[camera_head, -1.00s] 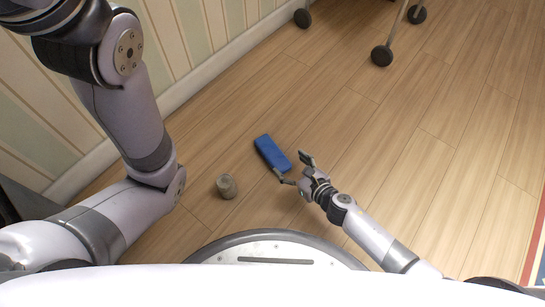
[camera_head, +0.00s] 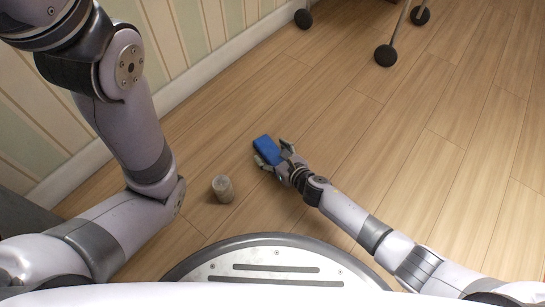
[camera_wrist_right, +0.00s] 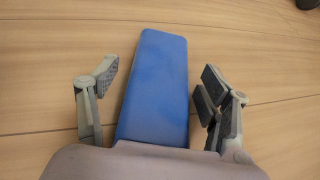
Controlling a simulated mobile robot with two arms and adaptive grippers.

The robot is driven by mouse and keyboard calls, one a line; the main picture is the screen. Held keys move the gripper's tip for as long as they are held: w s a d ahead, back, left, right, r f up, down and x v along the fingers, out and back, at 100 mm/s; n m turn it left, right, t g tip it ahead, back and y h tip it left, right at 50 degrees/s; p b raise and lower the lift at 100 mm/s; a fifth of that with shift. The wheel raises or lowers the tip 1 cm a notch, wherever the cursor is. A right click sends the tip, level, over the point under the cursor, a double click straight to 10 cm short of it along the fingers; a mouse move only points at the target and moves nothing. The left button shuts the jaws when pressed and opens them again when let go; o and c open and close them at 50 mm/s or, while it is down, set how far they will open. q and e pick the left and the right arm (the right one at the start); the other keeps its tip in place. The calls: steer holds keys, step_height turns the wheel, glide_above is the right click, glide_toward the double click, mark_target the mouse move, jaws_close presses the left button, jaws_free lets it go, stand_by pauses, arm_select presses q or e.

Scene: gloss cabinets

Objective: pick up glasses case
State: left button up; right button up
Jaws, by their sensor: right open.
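The blue glasses case (camera_head: 266,149) lies on the wooden floor. In the right wrist view the case (camera_wrist_right: 156,88) lies lengthwise between the two fingers, its near end hidden by my gripper's body. My right gripper (camera_head: 274,158) is open around the case, one finger on each side. In the wrist view the right gripper (camera_wrist_right: 158,82) shows a gap between the case and each finger. My left arm fills the left of the head view, and its gripper is out of the picture.
A small grey-brown cylinder (camera_head: 223,188) stands on the floor left of my right gripper. A striped wall with a white baseboard (camera_head: 190,86) runs along the left. Wheeled legs (camera_head: 386,55) stand at the top. The floor at right is clear.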

steer(key=shift+c, duration=0.4)
steer(key=c, duration=1.2)
